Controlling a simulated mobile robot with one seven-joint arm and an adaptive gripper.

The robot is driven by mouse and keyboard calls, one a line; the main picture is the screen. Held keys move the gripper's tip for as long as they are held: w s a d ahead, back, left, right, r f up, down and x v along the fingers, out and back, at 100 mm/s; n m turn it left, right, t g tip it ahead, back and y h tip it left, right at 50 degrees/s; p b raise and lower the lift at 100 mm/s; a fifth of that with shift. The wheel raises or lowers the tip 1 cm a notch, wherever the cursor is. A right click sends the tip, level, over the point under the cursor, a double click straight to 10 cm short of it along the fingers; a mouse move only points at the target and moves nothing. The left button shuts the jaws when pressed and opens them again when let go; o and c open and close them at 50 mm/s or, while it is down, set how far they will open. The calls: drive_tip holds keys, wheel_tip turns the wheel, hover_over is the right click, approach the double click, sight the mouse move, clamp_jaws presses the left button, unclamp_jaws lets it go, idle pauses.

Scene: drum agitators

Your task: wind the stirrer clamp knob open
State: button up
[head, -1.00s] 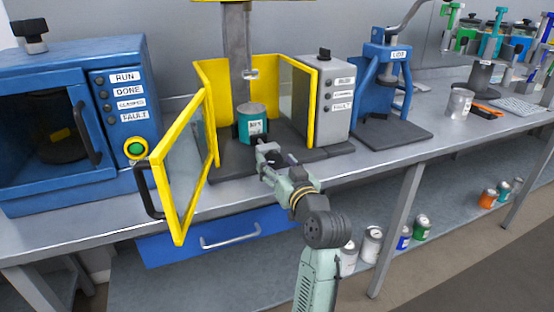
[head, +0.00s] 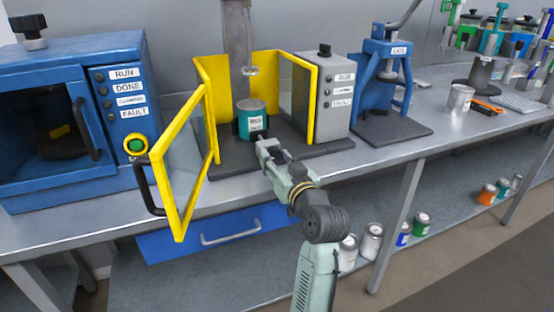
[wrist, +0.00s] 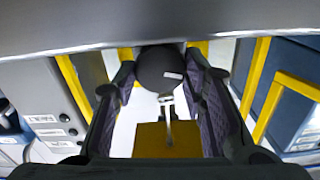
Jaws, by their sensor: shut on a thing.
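A stirrer stand with open yellow guard panels (head: 312,100) stands on the bench. A teal can (head: 245,124) with a white label sits upright on its dark base between dark clamp jaws. My gripper (head: 265,150) is at the front of this base, just in front of the can. In the wrist view, my gripper (wrist: 162,80) has its fingers on both sides of a dark round knob (wrist: 160,66) with a pale mark. It is shut on this knob. In the head view my fingers hide the knob.
The yellow-framed guard door (head: 182,170) stands open at the left of my arm. A grey control box (head: 330,95) is on the right, a blue press (head: 385,80) beyond it. A blue oven (head: 60,120) stands at the left. A blue drawer (head: 215,236) is below the bench.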

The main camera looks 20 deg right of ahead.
drive_tip(key=shift+f+n+b, duration=0.1)
drive_tip(key=shift+n+b, duration=0.3)
drive_tip(key=shift+b, duration=0.2)
drive_tip(key=shift+c, duration=0.4)
drive_tip(key=n+b, duration=0.3)
drive_tip(key=shift+f+b, duration=0.15)
drive_tip(key=shift+b, duration=0.2)
drive_tip(key=n+b, duration=0.3)
drive_tip(key=shift+a, duration=0.1)
drive_tip(key=shift+n+b, duration=1.1)
drive_tip(key=shift+n, duration=0.1)
drive_tip(key=shift+r, duration=0.2)
drive_tip(key=o, duration=1.2)
drive_tip(key=shift+c, duration=0.2)
